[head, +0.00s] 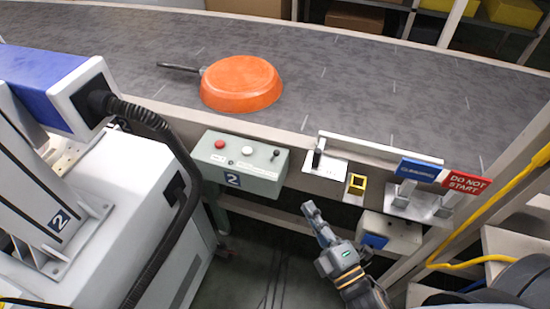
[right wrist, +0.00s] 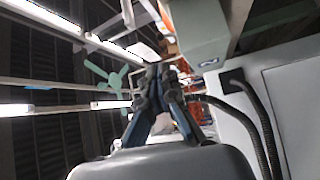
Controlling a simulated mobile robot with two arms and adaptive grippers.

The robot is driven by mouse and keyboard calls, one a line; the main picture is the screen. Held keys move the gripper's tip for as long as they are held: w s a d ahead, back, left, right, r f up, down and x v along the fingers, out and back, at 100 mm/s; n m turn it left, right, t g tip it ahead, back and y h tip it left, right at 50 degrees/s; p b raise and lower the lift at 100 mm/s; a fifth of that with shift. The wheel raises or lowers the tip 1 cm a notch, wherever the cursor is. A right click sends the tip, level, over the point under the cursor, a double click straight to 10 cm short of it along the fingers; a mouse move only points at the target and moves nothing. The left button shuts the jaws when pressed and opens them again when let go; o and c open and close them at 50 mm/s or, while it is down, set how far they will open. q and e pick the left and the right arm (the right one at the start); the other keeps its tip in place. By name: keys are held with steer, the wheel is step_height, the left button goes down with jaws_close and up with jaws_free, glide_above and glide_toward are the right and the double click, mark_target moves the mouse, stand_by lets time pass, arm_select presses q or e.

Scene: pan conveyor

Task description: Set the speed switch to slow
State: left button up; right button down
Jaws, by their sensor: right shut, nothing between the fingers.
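A grey-green control box (head: 242,165) with a blue "2" label is mounted on the conveyor's near side. On its top are a red button (head: 219,144), a white button (head: 247,151) and a small black toggle switch (head: 276,154) at the right end. Its switch marking is too small to read. A black-handled lever (head: 319,151) stands on a white plate right of the box. My right gripper (head: 308,209) is shut and empty, below and right of the box, apart from it. Its closed fingers also show in the right wrist view (right wrist: 158,74). My left gripper is not in view.
An orange pan (head: 241,83) lies upside down on the grey conveyor (head: 370,90). A white machine with a black hose stands left.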

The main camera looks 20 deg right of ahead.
steer(key=shift+s, duration=0.1)
steer(key=p, duration=0.2)
glide_toward(278, 155)
steer(key=x, duration=0.7)
steer(key=shift+f, duration=0.15)
